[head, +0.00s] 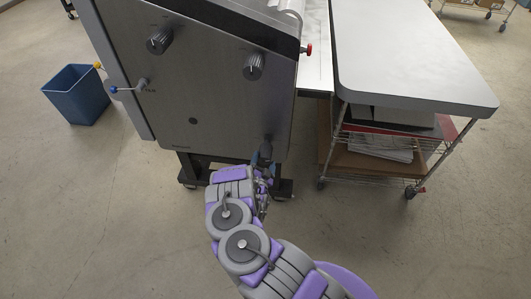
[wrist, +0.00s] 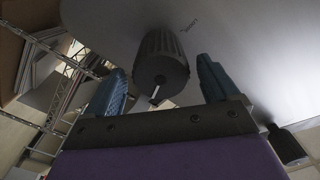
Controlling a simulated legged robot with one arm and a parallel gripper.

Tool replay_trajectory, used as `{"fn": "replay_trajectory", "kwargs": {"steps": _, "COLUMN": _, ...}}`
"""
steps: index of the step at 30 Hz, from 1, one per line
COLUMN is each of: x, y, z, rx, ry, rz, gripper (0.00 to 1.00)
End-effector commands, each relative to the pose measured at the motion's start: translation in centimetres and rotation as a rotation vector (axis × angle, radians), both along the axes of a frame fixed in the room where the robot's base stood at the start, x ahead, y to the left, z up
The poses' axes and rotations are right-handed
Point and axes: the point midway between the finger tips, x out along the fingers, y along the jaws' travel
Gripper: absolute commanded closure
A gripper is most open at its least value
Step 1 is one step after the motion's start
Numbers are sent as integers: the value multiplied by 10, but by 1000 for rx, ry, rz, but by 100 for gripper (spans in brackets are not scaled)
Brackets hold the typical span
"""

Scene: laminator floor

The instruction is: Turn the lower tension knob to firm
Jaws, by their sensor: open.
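The lower tension knob (wrist: 160,62) is dark and ribbed, with a pale mark on its end face, in the wrist view. It sits between the two blue fingers of my gripper, with a visible gap on each side. In the head view the knob (head: 266,147) shows low on the right of the grey machine panel, partly hidden by my gripper (head: 262,160). My gripper is open at the knob.
The machine panel (head: 200,85) also carries an upper left knob (head: 159,41), an upper right knob (head: 254,67) and a small blue-tipped lever (head: 128,88). A blue bin (head: 77,96) stands at left. A wheeled cart (head: 410,55) stands close at right. The near floor is clear.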

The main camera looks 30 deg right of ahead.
Motion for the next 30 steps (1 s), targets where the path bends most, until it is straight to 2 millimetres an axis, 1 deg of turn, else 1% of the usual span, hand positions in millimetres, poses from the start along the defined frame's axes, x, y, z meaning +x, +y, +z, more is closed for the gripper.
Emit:
{"fn": "replay_trajectory", "kwargs": {"steps": 3, "x": 17, "y": -11, "z": 1, "rx": -3, "ry": -8, "rz": 0, "gripper": 12}}
{"fn": "replay_trajectory", "kwargs": {"steps": 10, "x": 38, "y": -24, "z": 0, "rx": -1, "ry": -4, "rz": 2, "gripper": 12}}
{"fn": "replay_trajectory", "kwargs": {"steps": 16, "x": 45, "y": -29, "z": 0, "rx": -1, "ry": -3, "rz": 2, "gripper": 12}}
{"fn": "replay_trajectory", "kwargs": {"steps": 24, "x": 46, "y": -30, "z": 1, "rx": 0, "ry": -2, "rz": 1, "gripper": 12}}
{"fn": "replay_trajectory", "kwargs": {"steps": 25, "x": 46, "y": -30, "z": 1, "rx": 0, "ry": -2, "rz": 1, "gripper": 13}}
{"fn": "replay_trajectory", "kwargs": {"steps": 30, "x": 46, "y": -30, "z": 1, "rx": 0, "ry": -2, "rz": 1, "gripper": 29}}
